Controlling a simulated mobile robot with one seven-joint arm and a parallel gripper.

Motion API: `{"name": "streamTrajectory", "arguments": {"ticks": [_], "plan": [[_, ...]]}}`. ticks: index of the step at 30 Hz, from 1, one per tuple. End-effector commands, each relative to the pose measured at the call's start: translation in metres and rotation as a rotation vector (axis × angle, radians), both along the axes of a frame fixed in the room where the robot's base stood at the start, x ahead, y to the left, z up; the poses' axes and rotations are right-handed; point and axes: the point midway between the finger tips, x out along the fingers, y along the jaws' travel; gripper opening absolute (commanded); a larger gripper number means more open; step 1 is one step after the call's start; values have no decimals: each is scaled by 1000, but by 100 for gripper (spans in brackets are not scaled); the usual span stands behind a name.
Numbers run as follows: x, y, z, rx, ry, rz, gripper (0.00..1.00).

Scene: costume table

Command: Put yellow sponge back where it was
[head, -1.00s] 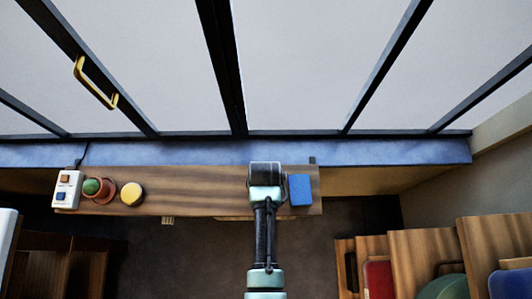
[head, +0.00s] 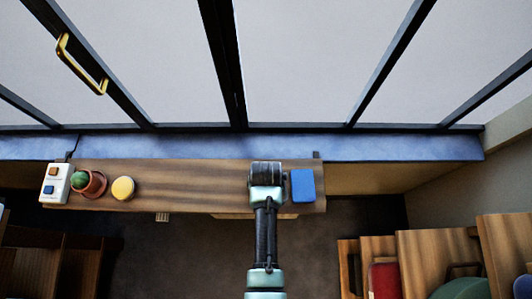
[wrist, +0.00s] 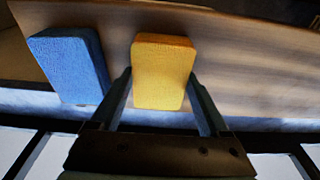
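The yellow sponge (wrist: 162,75) is a textured block between the two fingers of my gripper (wrist: 161,82) in the wrist view. The fingertips lie against its left and right sides, and the gripper looks shut on it. Whether its underside touches the wood cannot be told. In the head view my gripper is over the right part of the wooden tabletop, and my wrist (head: 266,180) hides the sponge. A blue sponge (head: 302,186) lies just right of it. In the wrist view the blue sponge (wrist: 72,65) is on the left, a small gap from the yellow one.
On the left of the wooden tabletop (head: 190,185) are a white switch box (head: 55,184), a cactus pot (head: 91,183) and a round yellow thing (head: 122,188). The tabletop's middle is clear. A blue ledge (head: 400,147) and glazed panels run behind. Wooden bins (head: 440,255) stand front right.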

Motion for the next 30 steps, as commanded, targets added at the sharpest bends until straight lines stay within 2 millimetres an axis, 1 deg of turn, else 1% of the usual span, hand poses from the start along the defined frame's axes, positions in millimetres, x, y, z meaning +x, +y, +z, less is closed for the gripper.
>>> {"name": "streamTrajectory", "arguments": {"ticks": [1,3,4,10,15,17,20,27,30], "plan": [[0,0,0,0,0,0,86],[0,0,0,0,0,0,99],[0,0,0,0,0,0,100],[0,0,0,0,0,0,100],[-1,0,10,0,-1,0,100],[-2,0,17,0,-2,0,100],[-4,0,33,0,-3,0,100],[-11,0,79,0,-3,0,100],[-14,0,95,0,-2,0,100]]}}
